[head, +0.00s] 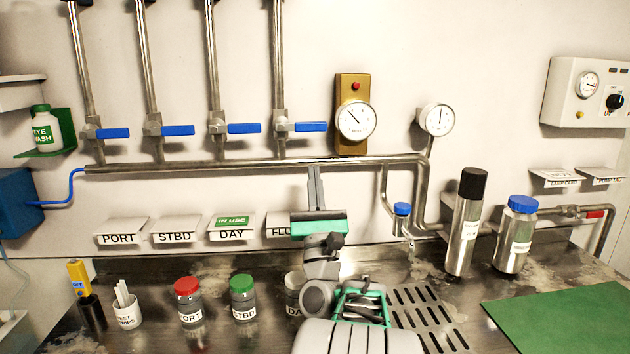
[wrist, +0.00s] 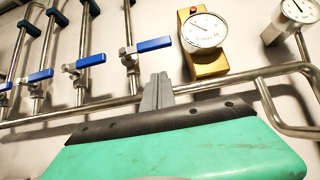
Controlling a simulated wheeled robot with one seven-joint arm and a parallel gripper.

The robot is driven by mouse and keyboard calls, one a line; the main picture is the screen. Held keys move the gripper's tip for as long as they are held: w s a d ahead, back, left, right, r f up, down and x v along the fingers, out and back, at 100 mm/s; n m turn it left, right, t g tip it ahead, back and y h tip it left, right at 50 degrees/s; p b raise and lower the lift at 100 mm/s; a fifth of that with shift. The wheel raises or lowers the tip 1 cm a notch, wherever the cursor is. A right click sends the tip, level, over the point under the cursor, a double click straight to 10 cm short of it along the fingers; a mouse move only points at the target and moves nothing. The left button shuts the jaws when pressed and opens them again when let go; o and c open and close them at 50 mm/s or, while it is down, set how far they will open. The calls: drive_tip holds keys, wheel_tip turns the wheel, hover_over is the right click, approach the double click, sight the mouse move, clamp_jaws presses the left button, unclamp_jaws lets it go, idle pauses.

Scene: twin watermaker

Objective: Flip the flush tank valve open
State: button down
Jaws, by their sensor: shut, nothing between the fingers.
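Several valves with blue lever handles sit on vertical pipes above a horizontal pipe. The rightmost one, above the partly hidden label starting "FL" (head: 279,231), has its blue handle (head: 310,126) lying level to the right, across its pipe; the handle also shows in the wrist view (wrist: 153,44). My gripper (head: 315,172) points up, its fingers shut and empty, below that handle and apart from it in the picture. In the wrist view, the closed grey fingers (wrist: 157,90) overlap the horizontal pipe just below the handle. Their distance from the wall is unclear.
The other blue handles (head: 244,128) also lie level. A brass-backed gauge (head: 355,120) is right of the flush valve. Jars with red (head: 188,286) and green lids (head: 242,283) stand on the counter. A steel cylinder (head: 465,230) and blue-capped bottle (head: 515,240) stand right.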

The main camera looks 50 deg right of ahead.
sight(301, 127)
drive_tip(key=p+x, duration=0.1)
drive_tip(key=x, duration=0.1)
drive_tip(key=p+x, duration=0.1)
drive_tip(key=x, duration=0.1)
drive_tip(key=shift+s+a+r, duration=0.1)
drive_tip(key=shift+r, duration=0.35)
wheel_tip(301, 127, up, 2)
drive_tip(key=shift+s+r+p, duration=0.1)
drive_tip(key=shift+r+p, duration=0.1)
drive_tip(key=shift+p, duration=0.9)
drive_tip(key=shift+a, duration=0.15)
